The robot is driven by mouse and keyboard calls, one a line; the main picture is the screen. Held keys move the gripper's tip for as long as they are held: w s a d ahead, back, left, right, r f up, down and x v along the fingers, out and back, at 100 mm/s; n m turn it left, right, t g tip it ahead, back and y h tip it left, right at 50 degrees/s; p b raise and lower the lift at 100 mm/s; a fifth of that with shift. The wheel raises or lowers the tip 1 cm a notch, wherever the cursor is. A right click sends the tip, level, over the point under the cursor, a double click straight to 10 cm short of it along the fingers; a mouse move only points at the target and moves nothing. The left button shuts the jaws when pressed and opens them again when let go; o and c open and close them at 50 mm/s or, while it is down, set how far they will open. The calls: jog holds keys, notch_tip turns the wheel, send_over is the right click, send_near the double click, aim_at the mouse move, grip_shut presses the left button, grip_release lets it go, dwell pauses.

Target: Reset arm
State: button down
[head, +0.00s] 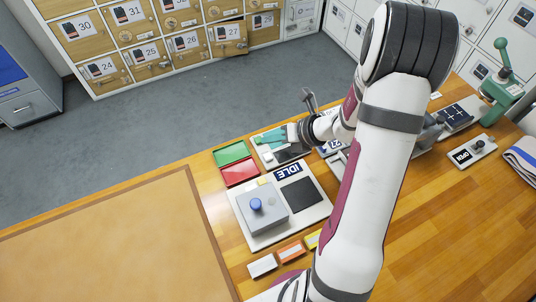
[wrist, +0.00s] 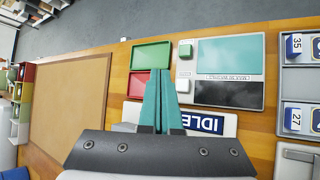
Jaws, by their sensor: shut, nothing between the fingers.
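My gripper (head: 272,138) reaches over the far part of the wooden counter in the head view, with my arm stretched across the middle. Its teal fingers also show in the wrist view (wrist: 161,98), close together with nothing held between them. The fingers are in front of a red tray (wrist: 137,84), and a green tray (wrist: 151,54) lies beyond it. To their right is a board with a teal panel (wrist: 230,56) and a dark panel (wrist: 228,95). I cannot tell the exact height of the fingers above the counter.
A green press-like device (head: 503,80) stands at right. Numbered lockers (head: 186,42) line the back. A brown mat (head: 110,245) at left is clear.

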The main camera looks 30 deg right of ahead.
dwell(0.3)
jog(key=s+a+r+n+g+y, duration=0.1)
jog(key=s+a+r+n+g, duration=0.2)
jog(key=s+a+r+n, duration=0.45)
jog(key=s+a+r+n+g+y, duration=0.15)
jog(key=s+a+r+n, duration=0.25)
jog(key=a+n, duration=0.6)
jog(key=s+d+r+n+g+h, duration=0.1)
jog(key=s+d+n+g+h, duration=0.2)
jog(key=s+n, duration=1)
jog(key=n+h, duration=0.2)
jog(key=h, duration=0.1)
jog(key=shift+d+r, duration=0.15)
jog(key=shift+r, duration=0.2)
